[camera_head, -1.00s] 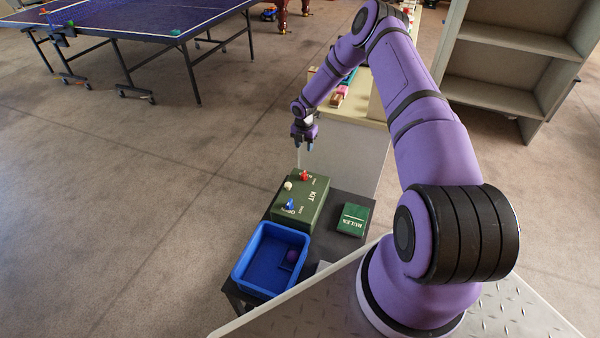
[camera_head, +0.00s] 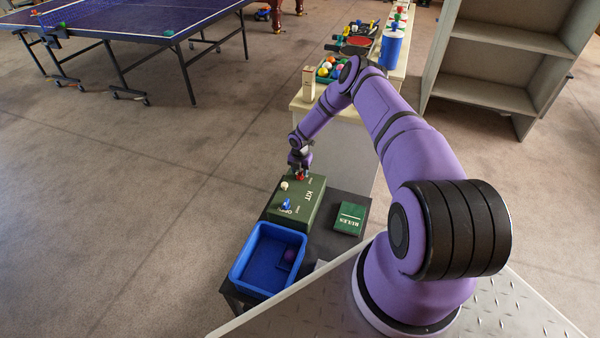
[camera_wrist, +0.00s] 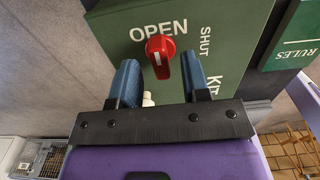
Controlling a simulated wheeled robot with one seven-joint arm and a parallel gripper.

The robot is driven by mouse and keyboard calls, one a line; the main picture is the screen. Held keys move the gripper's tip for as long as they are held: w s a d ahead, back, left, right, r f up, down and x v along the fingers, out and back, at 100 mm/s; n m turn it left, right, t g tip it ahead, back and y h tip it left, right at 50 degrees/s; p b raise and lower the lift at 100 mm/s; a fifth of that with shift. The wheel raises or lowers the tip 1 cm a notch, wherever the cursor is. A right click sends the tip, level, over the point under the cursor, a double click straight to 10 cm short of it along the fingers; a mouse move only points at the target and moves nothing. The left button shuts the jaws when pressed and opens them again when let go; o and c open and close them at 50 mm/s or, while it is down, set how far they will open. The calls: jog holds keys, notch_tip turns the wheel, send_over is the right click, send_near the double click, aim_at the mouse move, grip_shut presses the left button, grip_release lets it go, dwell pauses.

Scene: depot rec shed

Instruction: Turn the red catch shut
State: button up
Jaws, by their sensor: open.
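The red catch (camera_wrist: 160,55) is a round knob with a white mark, on the green KIT box (camera_wrist: 110,22). It lies below the word OPEN, with SHUT printed to its right. In the wrist view my gripper (camera_wrist: 161,75) is open, its two blue fingers on either side of the catch's lower part; I cannot tell whether they touch it. In the head view my gripper (camera_head: 300,171) is over the far end of the box (camera_head: 309,208), and the catch (camera_head: 300,178) shows just under it. A blue catch (camera_head: 286,204) and a white knob (camera_head: 284,186) also sit on the box.
A long counter (camera_head: 318,104) with balls and paddles stands behind. Open floor lies to the left.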

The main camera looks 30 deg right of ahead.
jog(key=shift+f, duration=0.5)
grip_shut()
